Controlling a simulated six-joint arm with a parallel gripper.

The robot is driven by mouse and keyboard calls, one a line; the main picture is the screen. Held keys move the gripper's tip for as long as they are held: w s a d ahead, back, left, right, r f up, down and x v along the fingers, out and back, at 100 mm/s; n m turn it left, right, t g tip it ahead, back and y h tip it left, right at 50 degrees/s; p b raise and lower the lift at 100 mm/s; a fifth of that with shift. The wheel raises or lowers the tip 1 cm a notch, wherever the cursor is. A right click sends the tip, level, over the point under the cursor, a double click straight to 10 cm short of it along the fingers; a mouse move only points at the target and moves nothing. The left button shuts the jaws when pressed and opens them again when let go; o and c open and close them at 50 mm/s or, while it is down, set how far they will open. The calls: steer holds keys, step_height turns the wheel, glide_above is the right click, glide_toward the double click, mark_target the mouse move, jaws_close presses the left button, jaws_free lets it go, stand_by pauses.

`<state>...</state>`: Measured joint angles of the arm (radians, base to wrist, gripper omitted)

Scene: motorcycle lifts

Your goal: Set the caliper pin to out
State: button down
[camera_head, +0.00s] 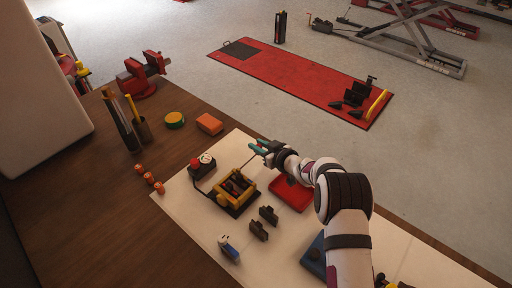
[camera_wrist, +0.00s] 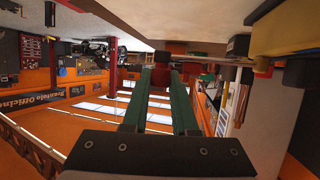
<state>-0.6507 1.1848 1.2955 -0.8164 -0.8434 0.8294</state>
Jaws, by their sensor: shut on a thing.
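The caliper (camera_head: 237,187) is a yellow frame on a dark base, standing on the pale mat. A thin grey rod that looks like its pin (camera_head: 246,161) runs from the caliper's far side up to my gripper. My gripper (camera_head: 257,147), with teal fingers, is above and beyond the caliper, shut on the pin's end. In the wrist view the green fingers point away from the camera, and a dark red and black piece (camera_wrist: 162,74) shows at their tips. Yellow and dark parts (camera_wrist: 262,58), probably the caliper, hang at upper right. How far the pin sits in the caliper is unclear.
Left of the caliper is a small gauge box (camera_head: 202,165) with a red part. A red tray (camera_head: 291,194) lies under my arm. Two dark pads (camera_head: 268,214) and a blue-white bottle (camera_head: 229,248) stand in front. An orange block (camera_head: 209,123) lies behind.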

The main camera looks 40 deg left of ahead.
steer(key=c, duration=0.7)
jaws_free()
steer(key=shift+w+d, duration=0.1)
steer(key=shift+w, duration=0.05)
steer(key=v, duration=1.6)
